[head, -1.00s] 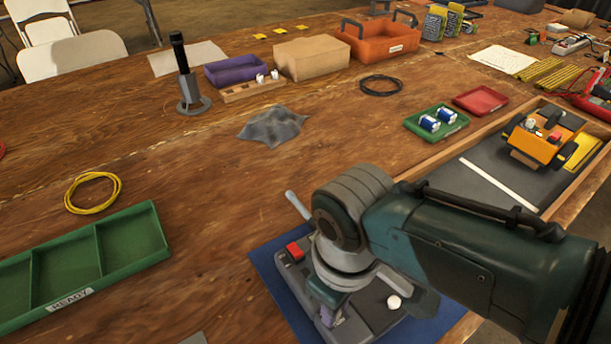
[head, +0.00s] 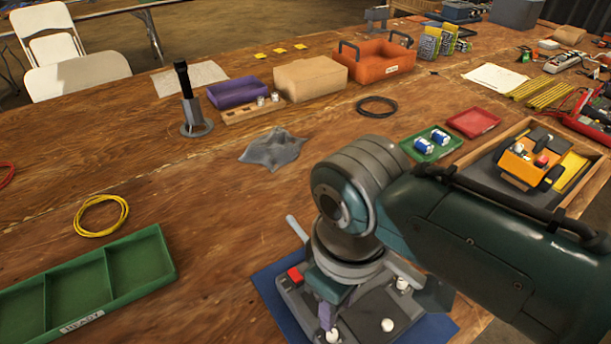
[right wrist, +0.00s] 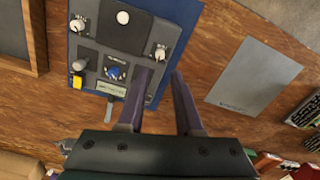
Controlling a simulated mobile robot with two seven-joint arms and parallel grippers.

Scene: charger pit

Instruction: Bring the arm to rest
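The grey charger (head: 360,318) with a red part, white knobs and a lever sits on a blue mat (head: 268,290) at the bottom of the head view. The charger (right wrist: 112,60) and mat (right wrist: 168,18) also show at the top of the right wrist view. My right arm reaches over the charger from the right. My right gripper (right wrist: 165,75) has two purple fingers standing apart with nothing between them. In the head view only a bit of a purple finger shows, and the arm hides much of the charger. My left gripper is not in view.
A green tray marked READY (head: 82,285) lies at left, with a yellow cable ring (head: 101,215) behind it. A grey cloth (head: 273,150) lies mid-table. A green tray (head: 440,150) with blue-and-white cells and a wooden-framed pit (head: 585,190) with an orange vehicle (head: 530,160) are at right.

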